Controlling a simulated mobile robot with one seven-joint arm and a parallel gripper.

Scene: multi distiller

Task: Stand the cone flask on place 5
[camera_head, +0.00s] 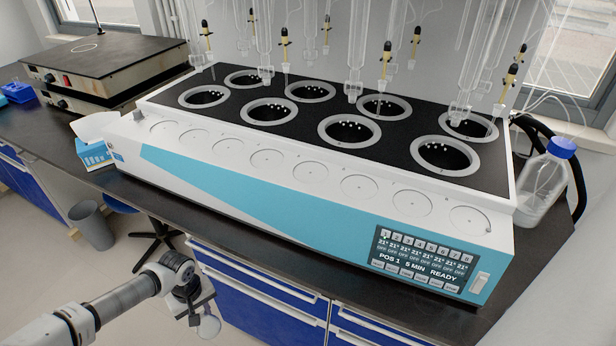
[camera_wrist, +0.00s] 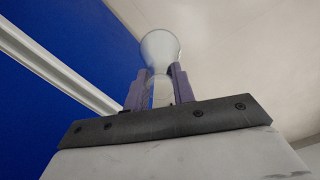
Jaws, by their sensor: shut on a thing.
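My gripper (camera_head: 202,303) is low at the left front of the bench, in front of the blue drawers and below the worktop. It is shut on the clear cone flask (camera_head: 209,326), whose wide body shows just past the fingers. In the wrist view the two purple fingers of my gripper (camera_wrist: 162,84) close on the flask's narrow neck, and its rounded wide end (camera_wrist: 160,48) points away from the palm. The white and blue distiller (camera_head: 300,195) has a row of round marked places on its front ledge and ringed wells in its black top. I cannot read numbers beside the places.
Glass tubes and yellow-and-black droppers (camera_head: 386,60) hang above the wells. A bottle with a blue cap (camera_head: 546,185) stands to the right of the distiller. A hot plate unit (camera_head: 100,65) is at the back left. The drawer fronts (camera_head: 255,295) are close beside my gripper.

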